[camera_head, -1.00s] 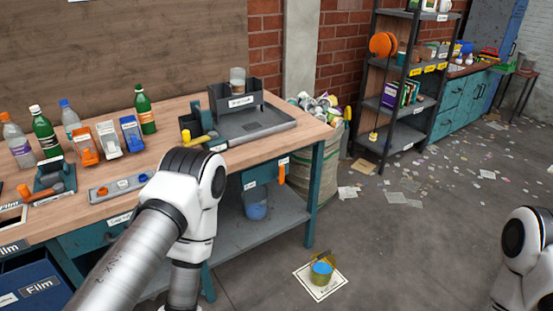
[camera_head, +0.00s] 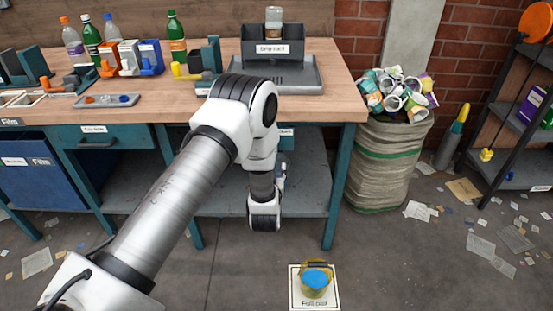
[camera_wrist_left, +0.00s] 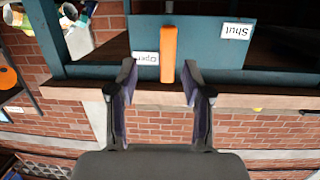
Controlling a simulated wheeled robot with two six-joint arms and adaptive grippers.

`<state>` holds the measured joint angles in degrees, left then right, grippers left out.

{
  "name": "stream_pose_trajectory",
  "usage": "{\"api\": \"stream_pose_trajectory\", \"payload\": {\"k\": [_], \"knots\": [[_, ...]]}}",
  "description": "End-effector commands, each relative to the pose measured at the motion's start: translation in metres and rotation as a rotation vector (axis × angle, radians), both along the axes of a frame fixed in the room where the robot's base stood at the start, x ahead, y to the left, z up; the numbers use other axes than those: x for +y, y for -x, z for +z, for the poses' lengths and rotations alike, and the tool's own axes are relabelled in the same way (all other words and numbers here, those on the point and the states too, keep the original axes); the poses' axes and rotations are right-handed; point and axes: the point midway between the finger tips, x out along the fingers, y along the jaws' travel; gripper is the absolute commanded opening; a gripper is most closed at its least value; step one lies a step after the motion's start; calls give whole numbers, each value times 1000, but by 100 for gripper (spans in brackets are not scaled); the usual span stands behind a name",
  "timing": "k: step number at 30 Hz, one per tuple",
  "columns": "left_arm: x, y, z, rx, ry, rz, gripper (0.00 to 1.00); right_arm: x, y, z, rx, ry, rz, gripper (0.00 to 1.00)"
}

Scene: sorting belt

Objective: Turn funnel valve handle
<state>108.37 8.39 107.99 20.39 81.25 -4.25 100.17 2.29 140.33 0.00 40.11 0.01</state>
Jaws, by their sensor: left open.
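The orange valve handle (camera_wrist_left: 168,48) shows in the left wrist view, standing out against a teal panel (camera_wrist_left: 205,50). An "Open" label (camera_wrist_left: 145,58) is beside it and a "Shut" label (camera_wrist_left: 237,31) lies farther right; both read upside down. My left gripper (camera_wrist_left: 158,75) is open, its two fingers on either side of the handle's near end in that view; I cannot tell whether they touch it. In the head view my left arm hides the handle and the gripper. The funnel itself cannot be made out. My right gripper is not in view.
A pail with blue contents (camera_head: 316,279) stands on a labelled card (camera_head: 297,302) on the floor. The workbench (camera_head: 340,100) holds bottles, a grey tray (camera_head: 310,78) and a jar (camera_head: 274,20). A full sack (camera_head: 383,170) stands at its right. Paper litters the floor.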

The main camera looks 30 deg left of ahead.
Motion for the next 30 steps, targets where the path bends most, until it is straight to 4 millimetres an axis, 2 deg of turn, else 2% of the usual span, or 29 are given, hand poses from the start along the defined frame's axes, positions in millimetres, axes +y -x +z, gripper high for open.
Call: {"api": "stream_pose_trajectory", "payload": {"k": [1, 4, 15, 24, 25, 29, 30], "knots": [[12, -14, 8, -93, -30, 37, 50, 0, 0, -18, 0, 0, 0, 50], [25, -27, 30, -167, -58, 69, 50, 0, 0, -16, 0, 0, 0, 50], [57, -80, 31, -163, -59, 66, 50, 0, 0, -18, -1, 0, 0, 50], [61, -87, 31, -159, -58, 64, 50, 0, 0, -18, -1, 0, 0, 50], [61, -87, 31, -159, -58, 64, 46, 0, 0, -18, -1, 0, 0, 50], [61, -87, 31, -159, -58, 63, 0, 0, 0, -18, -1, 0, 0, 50], [61, -87, 31, -159, -58, 63, 0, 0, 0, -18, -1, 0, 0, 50]]}}
